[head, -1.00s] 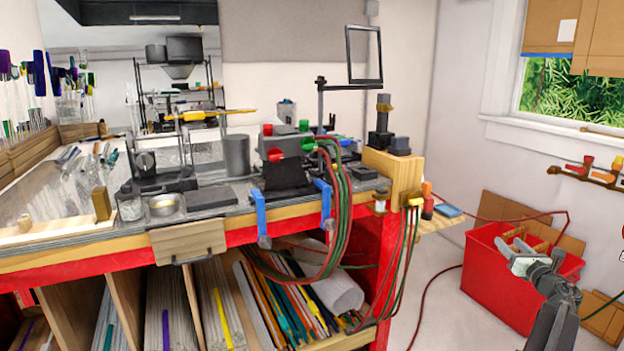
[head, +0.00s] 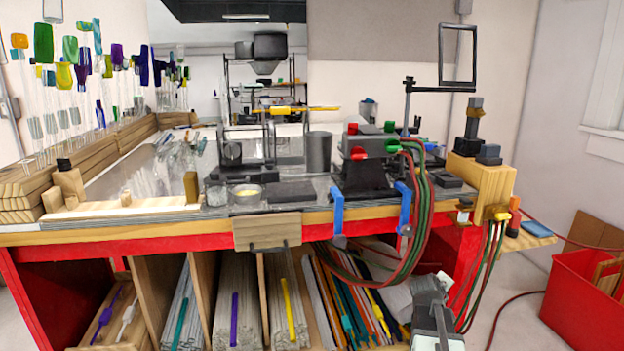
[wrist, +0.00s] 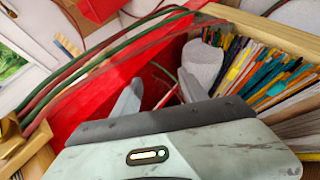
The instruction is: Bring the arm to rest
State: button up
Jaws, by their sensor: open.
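My arm shows at the bottom right of the head view, in front of the workbench (head: 190,228) and its lower shelf; its fingertips are hard to make out there. In the wrist view my gripper (wrist: 158,92) is open, with its two fingers apart and nothing between them. Beyond the fingers are the red side of the bench, a white roll (wrist: 204,62) and hoses. I see nothing held.
Red and green hoses (head: 423,215) hang from the bench close to my arm. Coloured rods (head: 350,300) fill the shelf below. A red bin (head: 580,300) stands on the floor at the right. Some floor is clear between bench and bin.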

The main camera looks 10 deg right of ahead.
jog(key=s+a+f+m+g+y, duration=0.1)
jog(key=s+a+f+g+y, duration=0.2)
jog(key=a, duration=0.9)
jog(key=s+a+f+m+g+y, duration=0.1)
jog(key=s+a+f+y, duration=0.3)
jog(key=a, duration=0.8)
jog(key=s+a+f+m+g+y, duration=0.1)
jog(key=s+a+f+m+g, duration=0.3)
jog(key=a, duration=0.9)
notch_tip(320, 180, up, 24)
jog(key=s+a+n+t+p, duration=0.1)
jog(key=n+p, duration=0.1)
jog(key=p, duration=2)
jog(key=shift+s+a+p, duration=0.3)
jog(key=shift+s, duration=0.1)
